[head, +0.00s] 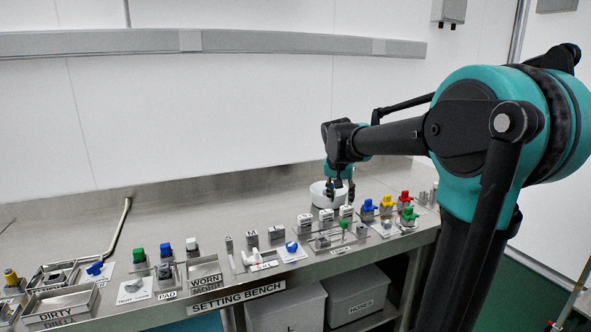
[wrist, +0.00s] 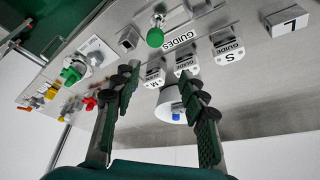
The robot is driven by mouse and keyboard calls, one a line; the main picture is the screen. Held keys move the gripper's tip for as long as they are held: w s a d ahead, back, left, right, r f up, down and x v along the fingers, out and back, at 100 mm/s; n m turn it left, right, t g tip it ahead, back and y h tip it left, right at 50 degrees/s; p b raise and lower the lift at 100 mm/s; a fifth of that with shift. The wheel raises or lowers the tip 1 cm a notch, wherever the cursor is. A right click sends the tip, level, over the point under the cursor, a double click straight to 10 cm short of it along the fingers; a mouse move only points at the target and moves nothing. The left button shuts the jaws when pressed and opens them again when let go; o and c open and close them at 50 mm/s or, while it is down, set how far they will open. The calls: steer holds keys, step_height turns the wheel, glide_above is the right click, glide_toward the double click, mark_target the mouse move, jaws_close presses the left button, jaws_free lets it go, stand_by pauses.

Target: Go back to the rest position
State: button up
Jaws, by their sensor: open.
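My gripper (head: 338,190) hangs over the right part of the steel bench, just above or in front of a white round bowl-like part (head: 322,194). In the wrist view my gripper (wrist: 162,90) has its two fingers spread apart with nothing held between them. The white round part (wrist: 170,105) shows beyond the fingers there, with a blue piece by the right finger. White guide blocks marked M (wrist: 154,75) and S (wrist: 228,48) stand near it. Part of the white round part is hidden by the fingers.
The bench front is crowded: a DIRTY tray (head: 60,303), a WORN tray (head: 204,272), coloured knobs and a green-topped post (head: 343,225). Red, yellow and blue valves (head: 387,203) stand at the right. The bench's back left is clear. Grey bins (head: 358,296) sit below.

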steer(key=s+d+f+n+y, duration=0.1)
steer(key=s+d+f+n, duration=0.1)
steer(key=s+f, duration=0.8)
steer(key=s+d+f+n, duration=0.2)
steer(key=s+f, duration=0.9)
steer(key=s, duration=0.6)
steer(key=shift+s+d+f+n+y, duration=0.15)
steer(key=shift+s+n+y, duration=0.15)
steer(key=shift+y, duration=0.1)
steer(key=shift+o, duration=0.6)
steer(key=shift+w, duration=0.1)
